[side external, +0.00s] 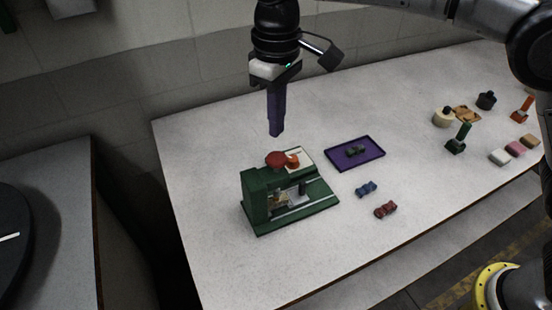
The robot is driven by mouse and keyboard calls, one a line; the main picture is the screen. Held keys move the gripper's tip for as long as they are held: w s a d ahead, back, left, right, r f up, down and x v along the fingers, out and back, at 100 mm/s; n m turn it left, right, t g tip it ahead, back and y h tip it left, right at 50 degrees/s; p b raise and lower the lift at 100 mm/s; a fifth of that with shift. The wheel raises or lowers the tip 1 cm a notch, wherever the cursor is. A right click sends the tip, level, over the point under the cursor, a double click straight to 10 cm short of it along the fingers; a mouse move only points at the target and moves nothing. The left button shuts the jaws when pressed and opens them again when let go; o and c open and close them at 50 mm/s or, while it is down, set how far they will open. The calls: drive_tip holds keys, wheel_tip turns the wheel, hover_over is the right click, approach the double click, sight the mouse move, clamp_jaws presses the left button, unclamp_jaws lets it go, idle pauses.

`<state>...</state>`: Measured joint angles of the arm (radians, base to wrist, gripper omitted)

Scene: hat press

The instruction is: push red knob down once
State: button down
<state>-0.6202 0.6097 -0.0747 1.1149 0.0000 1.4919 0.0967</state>
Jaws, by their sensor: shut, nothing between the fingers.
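The green press (255,204) stands on the white table at the left. A round red knob (275,159) sits on top of the press, with a smaller orange-red piece (292,161) beside it. My gripper (276,132) points straight down above the red knob, its purple fingers shut with nothing between them. A gap shows between the fingertips and the knob, so they look apart. The exact alignment in depth is hard to tell from this one view.
A purple tray (338,165) with a dark toy car (356,151) lies right of the press. A blue car (366,188) and a red car (385,210) lie in front. Stamps and blocks (456,139) stand farther right. The table's left edge is near the press.

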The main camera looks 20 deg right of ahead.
drive_tip(key=shift+r, duration=1.6)
idle(1.1)
drive_tip(key=s+d+r+m+t, duration=0.1)
drive_tip(key=d+r+m, duration=0.1)
drive_tip(key=d+r, duration=0.75)
drive_tip(key=s+d+r+m+t, duration=0.2)
drive_tip(key=s+d+r, duration=0.1)
drive_tip(key=s+d, duration=0.75)
drive_tip(key=s+d+f+m+t, duration=0.2)
drive_tip(key=s+d+f, duration=0.4)
drive_tip(key=s+d, duration=0.25)
drive_tip(key=s+d+f, duration=0.1)
drive_tip(key=s+f, duration=0.4)
drive_tip(key=f, duration=0.5)
drive_tip(key=shift+s+d+f+t, duration=0.25)
drive_tip(key=shift+s+f+t, duration=0.05)
